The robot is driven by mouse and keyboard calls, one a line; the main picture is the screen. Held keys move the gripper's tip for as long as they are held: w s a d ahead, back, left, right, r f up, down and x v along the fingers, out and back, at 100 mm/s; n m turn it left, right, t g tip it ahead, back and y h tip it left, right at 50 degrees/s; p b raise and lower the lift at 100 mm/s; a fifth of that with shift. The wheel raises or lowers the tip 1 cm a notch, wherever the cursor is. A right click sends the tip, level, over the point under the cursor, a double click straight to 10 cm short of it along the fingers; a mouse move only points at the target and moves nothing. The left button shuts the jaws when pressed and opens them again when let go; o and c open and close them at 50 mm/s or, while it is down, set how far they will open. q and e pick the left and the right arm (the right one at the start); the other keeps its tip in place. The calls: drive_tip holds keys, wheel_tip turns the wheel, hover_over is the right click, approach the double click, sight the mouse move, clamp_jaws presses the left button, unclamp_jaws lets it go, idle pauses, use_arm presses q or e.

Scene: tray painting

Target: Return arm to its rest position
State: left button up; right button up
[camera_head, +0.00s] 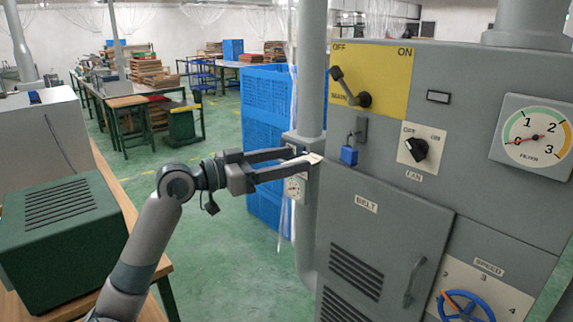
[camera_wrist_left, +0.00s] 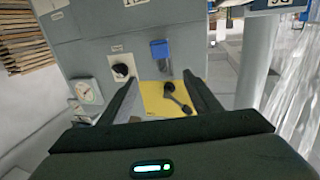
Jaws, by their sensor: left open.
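My left arm comes in from the lower left of the head view. Its gripper (camera_head: 300,168) is open, with two dark parallel fingers pointing right toward the left edge of the grey machine cabinet (camera_head: 480,210). Nothing shows between the fingers. In the left wrist view the fingers (camera_wrist_left: 160,92) are spread apart, with the yellow switch panel (camera_wrist_left: 152,102) and its dark lever (camera_wrist_left: 177,98) seen beyond them. In the head view this lever (camera_head: 350,90) tilts up to the left. I cannot tell whether a fingertip touches the cabinet edge. My right gripper is not in view.
A blue padlock (camera_head: 349,155), a fan knob (camera_head: 419,149), a filter gauge (camera_head: 537,138) and a blue speed wheel (camera_head: 466,307) are on the cabinet. Blue crates (camera_head: 265,100) stand behind the gripper. A green box (camera_head: 62,218) sits at left. Green floor (camera_head: 222,250) is clear below the arm.

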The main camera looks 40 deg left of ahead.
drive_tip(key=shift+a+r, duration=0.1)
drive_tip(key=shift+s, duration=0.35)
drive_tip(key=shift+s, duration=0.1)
